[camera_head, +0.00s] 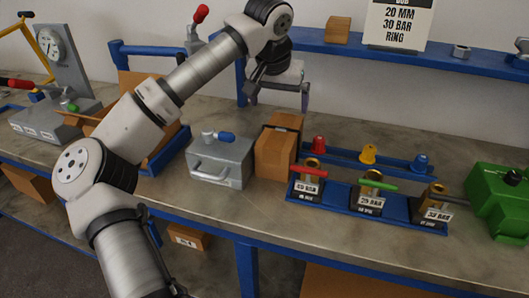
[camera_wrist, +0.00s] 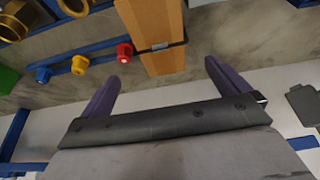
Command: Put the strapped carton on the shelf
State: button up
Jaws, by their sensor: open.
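The strapped carton (camera_head: 277,150) is a brown box with a dark strap, standing upright on the bench between a grey metal box and the valve rack. My gripper (camera_head: 279,100) is open and empty, above and behind the carton. In the wrist view the carton (camera_wrist: 152,22) shows beyond the two purple fingers, its strap and buckle facing me. It lies roughly in line with the gap of my gripper (camera_wrist: 160,72), and no finger appears to touch it. The blue shelf (camera_head: 420,59) runs along the wall above the bench.
The shelf holds a small brown block (camera_head: 338,30), a sign (camera_head: 397,22) reading "20 MM 30 BAR RING" and metal fittings. The grey box (camera_head: 222,163) stands left of the carton. The blue valve rack (camera_head: 392,206) is close on its right, with a green machine (camera_head: 500,205) beyond.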

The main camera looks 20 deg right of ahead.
aim_at(281, 130)
jog(key=p+x, duration=0.1)
jog(key=x, duration=0.7)
jog(key=shift+w+d+f, duration=0.1)
jog(key=shift+w+f, duration=0.05)
jog(key=shift+f, duration=0.25)
jog(key=shift+p+x, duration=1.05)
jog(key=shift+x, duration=1.55)
jog(key=shift+c, duration=0.4)
jog(key=c, duration=1.4)
jog(key=shift+r, duration=0.1)
jog(key=shift+c, duration=1.4)
